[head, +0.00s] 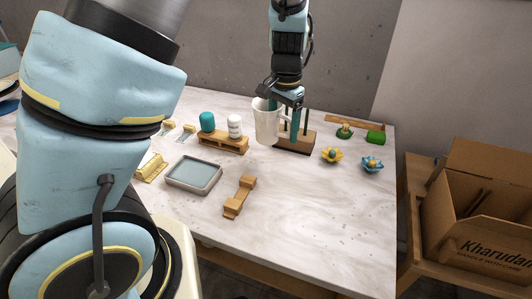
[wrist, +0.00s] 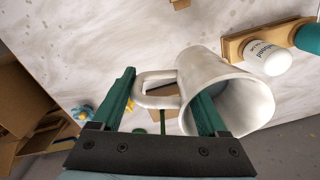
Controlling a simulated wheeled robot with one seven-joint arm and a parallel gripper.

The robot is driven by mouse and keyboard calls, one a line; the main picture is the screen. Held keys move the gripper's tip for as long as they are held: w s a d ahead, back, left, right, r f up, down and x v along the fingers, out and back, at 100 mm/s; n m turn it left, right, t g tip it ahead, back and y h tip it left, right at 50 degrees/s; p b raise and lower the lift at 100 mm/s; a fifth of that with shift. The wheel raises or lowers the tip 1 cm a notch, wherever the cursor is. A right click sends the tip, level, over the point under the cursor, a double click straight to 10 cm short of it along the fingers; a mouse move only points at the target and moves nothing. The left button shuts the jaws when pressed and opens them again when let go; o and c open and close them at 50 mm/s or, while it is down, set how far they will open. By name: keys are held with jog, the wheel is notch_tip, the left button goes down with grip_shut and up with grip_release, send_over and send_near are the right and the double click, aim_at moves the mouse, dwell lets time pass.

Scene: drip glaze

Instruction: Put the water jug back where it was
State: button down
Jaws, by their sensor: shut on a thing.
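My gripper (head: 284,115) comes down from above and is shut on the jug. In the wrist view the jug (wrist: 222,75) looks upright-mouthed toward the camera, with its handle on the left. One green finger of my gripper (wrist: 162,105) is inside the jug's mouth and the other is outside, by the handle. I cannot tell whether the jug's base touches the table.
The wooden block (head: 297,142) with upright rods is close by the jug. A wooden stand (head: 222,145) with two jars is to the left, and a grey tray (head: 193,185) nearer. Yellow (head: 332,155) and blue (head: 372,165) flower-shaped pieces lie right. The front right tabletop is clear.

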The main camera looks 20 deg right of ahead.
aim_at(284, 117)
notch_tip(284, 117, down, 8)
jog(key=shift+f+p, duration=0.25)
jog(key=shift+p, duration=0.5)
jog(key=shift+f, duration=0.1)
grip_release()
notch_tip(284, 117, up, 12)
jog(key=shift+s+r+b, duration=0.1)
jog(key=shift+r+b, duration=0.05)
jog(key=shift+b, duration=0.65)
jog(key=s+a+r+n+t, duration=0.1)
jog(key=a+r+n, duration=0.2)
jog(key=a+n, duration=0.8)
jog(key=a, duration=1.9)
jog(key=shift+s+n, duration=0.25)
jog(key=shift+n, duration=0.05)
jog(key=shift+a+r, duration=0.1)
